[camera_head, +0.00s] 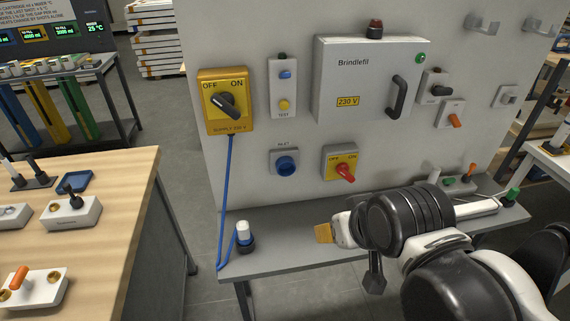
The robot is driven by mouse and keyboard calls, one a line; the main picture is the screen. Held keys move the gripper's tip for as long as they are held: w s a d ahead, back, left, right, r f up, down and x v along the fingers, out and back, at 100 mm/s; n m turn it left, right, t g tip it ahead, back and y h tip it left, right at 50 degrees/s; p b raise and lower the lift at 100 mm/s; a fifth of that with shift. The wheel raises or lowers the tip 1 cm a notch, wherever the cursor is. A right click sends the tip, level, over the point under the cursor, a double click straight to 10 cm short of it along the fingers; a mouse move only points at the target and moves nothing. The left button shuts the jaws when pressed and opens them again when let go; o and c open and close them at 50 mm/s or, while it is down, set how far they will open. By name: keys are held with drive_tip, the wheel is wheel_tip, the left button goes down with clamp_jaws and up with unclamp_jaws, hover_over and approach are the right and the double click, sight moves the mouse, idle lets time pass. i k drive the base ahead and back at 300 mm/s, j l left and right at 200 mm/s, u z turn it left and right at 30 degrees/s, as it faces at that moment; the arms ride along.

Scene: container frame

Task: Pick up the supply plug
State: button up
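A blue cable (227,190) runs from the yellow supply switch box (222,101) down to the shelf beside the plug. My arm enters from the lower right. A dark part at its end, which seems to be my gripper (374,277), hangs in front of the shelf edge, well to the right of the plug and apart from it. Its fingers are not clear.
The blue inlet (286,165) and a yellow box with a red knob (342,165) are on the panel above the shelf. A yellow piece (323,233) shows beside my arm. A wooden table (120,210) stands left. The shelf between plug and yellow piece is clear.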

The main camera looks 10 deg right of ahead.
sight(244, 236)
drive_tip(key=i+j+u, duration=0.1)
drive_tip(key=u, duration=0.25)
drive_tip(key=i+u, duration=0.15)
drive_tip(key=u, duration=0.2)
drive_tip(key=i+u, duration=0.1)
drive_tip(key=u, duration=0.25)
